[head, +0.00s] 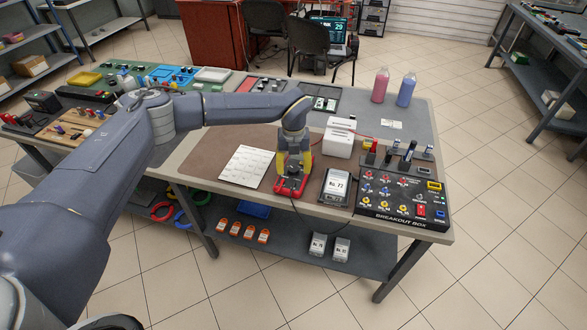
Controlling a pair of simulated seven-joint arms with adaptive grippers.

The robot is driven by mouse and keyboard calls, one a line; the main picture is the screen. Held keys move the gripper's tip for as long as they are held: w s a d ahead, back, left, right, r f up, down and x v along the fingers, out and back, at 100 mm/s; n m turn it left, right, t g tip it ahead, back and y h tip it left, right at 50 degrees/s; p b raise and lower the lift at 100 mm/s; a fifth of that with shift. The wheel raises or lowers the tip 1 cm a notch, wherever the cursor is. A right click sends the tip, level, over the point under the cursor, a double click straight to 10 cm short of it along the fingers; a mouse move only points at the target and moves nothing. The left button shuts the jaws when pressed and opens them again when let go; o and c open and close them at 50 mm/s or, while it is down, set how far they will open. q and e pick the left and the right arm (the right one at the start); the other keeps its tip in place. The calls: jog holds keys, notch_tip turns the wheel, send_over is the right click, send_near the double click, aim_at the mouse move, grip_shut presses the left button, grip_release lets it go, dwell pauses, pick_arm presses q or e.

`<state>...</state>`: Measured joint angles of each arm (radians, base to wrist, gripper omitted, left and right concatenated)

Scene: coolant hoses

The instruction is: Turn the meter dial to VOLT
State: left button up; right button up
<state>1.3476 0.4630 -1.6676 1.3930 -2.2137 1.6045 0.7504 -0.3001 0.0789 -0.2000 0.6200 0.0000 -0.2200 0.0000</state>
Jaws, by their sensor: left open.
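My left gripper (293,164) points down at the front middle of the table, over a red and yellow object (291,190) that looks like the meter. The gripper is open and covers most of it, so the dial and its markings are hidden. I cannot tell whether the fingers touch the dial. A dark cable runs from the object's front edge toward the right. My right gripper is not in view.
A white printed sheet (246,166) lies left of the gripper. A dark block labelled No. 73 (336,187), a white box (338,144) and the black breakout box (403,208) stand to the right. Pink (380,86) and blue (405,91) bottles stand at the back.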

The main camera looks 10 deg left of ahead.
pick_arm(q)
jog(key=shift+f, duration=0.45)
jog(key=shift+o, duration=0.3)
grip_shut()
